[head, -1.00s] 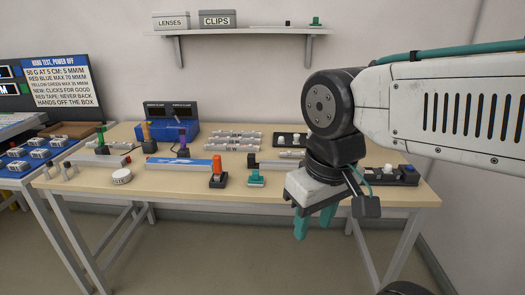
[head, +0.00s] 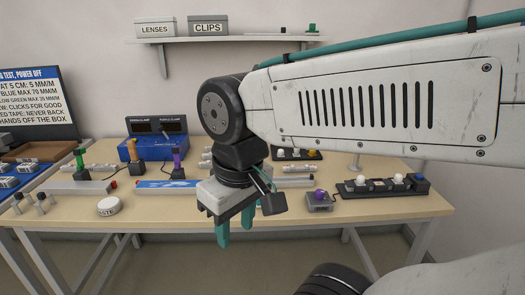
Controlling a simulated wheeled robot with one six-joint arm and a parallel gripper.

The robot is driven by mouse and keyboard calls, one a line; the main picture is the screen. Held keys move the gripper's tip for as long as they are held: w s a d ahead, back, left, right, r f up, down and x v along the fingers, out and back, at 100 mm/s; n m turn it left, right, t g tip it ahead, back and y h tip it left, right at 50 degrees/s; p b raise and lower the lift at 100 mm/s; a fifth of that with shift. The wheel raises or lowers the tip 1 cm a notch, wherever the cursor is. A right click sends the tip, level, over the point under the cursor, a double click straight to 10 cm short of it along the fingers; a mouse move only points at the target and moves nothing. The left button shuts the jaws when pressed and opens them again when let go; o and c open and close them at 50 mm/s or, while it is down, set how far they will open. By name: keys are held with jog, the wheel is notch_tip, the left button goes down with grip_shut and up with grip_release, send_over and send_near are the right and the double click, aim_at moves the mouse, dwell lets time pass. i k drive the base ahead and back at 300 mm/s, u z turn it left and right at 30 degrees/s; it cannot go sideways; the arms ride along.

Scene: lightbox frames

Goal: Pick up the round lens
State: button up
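I cannot make out the round lens for certain in the head view. A white round tub (head: 108,206) with partly readable lettering stands near the table's front left. My gripper (head: 235,230) points down in front of the table's front edge, its two teal fingers apart with nothing visible between them. My gripper and arm hide part of the middle of the table.
The table (head: 370,208) holds a blue two-dial power box (head: 155,147), a purple-knobbed grey box (head: 319,200) and a black strip with white knobs (head: 382,188). Coloured clamps stand at left. A wall shelf (head: 235,40) carries boxes marked LENSES (head: 155,28) and CLIPS (head: 208,27).

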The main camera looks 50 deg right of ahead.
aim_at(280, 154)
jog(key=z, duration=0.4)
jog(key=i, duration=0.65)
jog(key=z, duration=0.85)
jog(key=i, duration=0.25)
jog(key=z, duration=0.3)
